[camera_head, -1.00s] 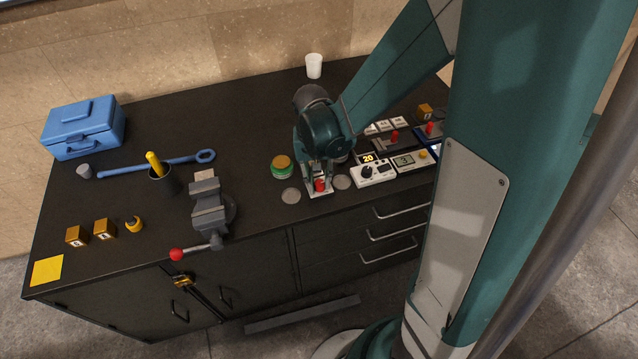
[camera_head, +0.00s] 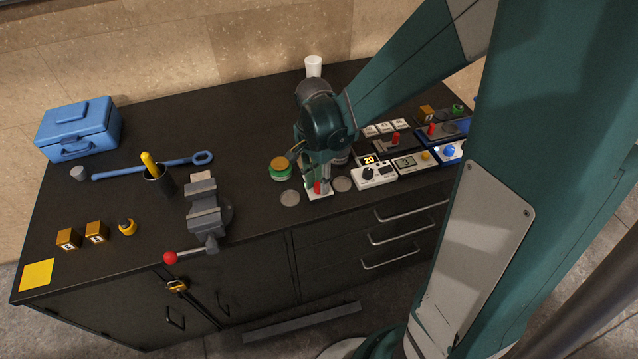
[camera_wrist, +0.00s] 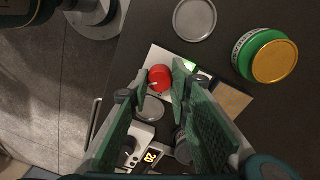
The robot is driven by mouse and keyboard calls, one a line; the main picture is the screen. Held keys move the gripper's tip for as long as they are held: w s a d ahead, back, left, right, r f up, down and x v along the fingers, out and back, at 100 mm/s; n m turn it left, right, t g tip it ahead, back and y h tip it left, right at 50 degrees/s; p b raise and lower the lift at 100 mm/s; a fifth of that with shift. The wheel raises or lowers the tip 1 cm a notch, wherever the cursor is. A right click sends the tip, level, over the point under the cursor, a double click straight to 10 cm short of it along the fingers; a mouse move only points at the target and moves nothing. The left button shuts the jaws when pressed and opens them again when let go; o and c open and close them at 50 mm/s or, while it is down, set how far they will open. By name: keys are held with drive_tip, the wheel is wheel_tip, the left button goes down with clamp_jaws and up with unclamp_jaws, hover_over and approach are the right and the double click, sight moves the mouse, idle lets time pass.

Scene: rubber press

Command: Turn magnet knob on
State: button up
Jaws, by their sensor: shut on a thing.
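The red knob (camera_head: 318,188) sits on a small white plate (camera_head: 322,196) near the front edge of the black bench. In the wrist view the knob (camera_wrist: 160,77) is round with a pale mark on its side, and a bit of green shows on the plate beside my right-hand fingertip. My gripper (camera_head: 317,180) is down over the plate. In the wrist view my gripper's fingers (camera_wrist: 161,80) are on either side of the red knob, shut on it. The fingers hide part of the plate and its markings.
A green jar with a gold lid (camera_head: 282,168) stands close left of my gripper. Flat grey discs lie on both sides of the plate. A white box reading 20 (camera_head: 373,175) and other control boxes stand to the right. A vise (camera_head: 207,210) is at left.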

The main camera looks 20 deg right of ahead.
sight(318, 183)
drive_tip(key=shift+m, duration=0.5)
drive_tip(key=o, duration=0.9)
drive_tip(key=shift+r, duration=0.1)
drive_tip(key=shift+w+a+r, duration=0.1)
drive_tip(key=shift+w+r, duration=0.1)
drive_tip(key=shift+r, duration=2.75)
drive_tip(key=shift+w+r, duration=0.15)
drive_tip(key=shift+r, duration=2.8)
drive_tip(key=shift+s, duration=0.1)
